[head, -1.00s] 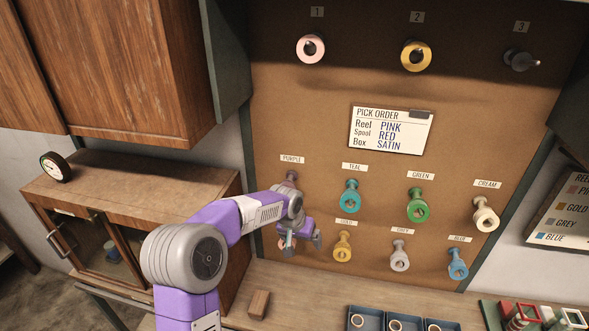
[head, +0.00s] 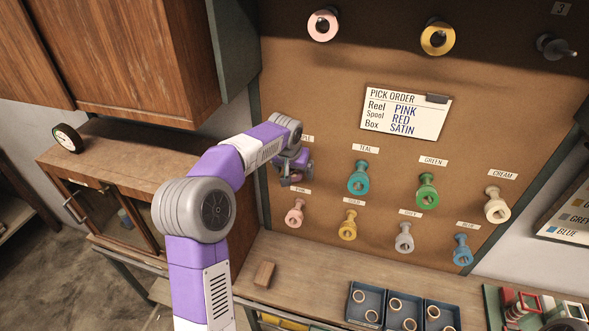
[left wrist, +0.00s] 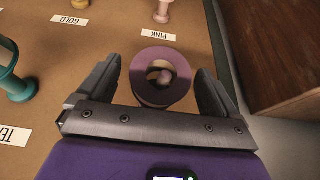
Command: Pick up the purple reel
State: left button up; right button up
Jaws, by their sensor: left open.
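In the left wrist view, the purple reel (left wrist: 160,92) faces me on its peg, with the peg's end showing in its hole. My left gripper (left wrist: 157,75) is open, with one finger on each side of the reel and a narrow gap between each finger and the reel. In the head view, my left gripper (head: 293,178) is up at the board at the purple place and hides most of the reel and part of its label.
On the board, the pink reel (head: 294,213) hangs just below and the teal reel (head: 358,178) to the right. A pick order card (head: 405,112) is above. The wooden cabinet's edge (left wrist: 275,60) is near the gripper's right side in the left wrist view.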

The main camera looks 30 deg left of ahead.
pick_arm(q)
jog(key=c, duration=1)
jog(key=shift+r, duration=0.1)
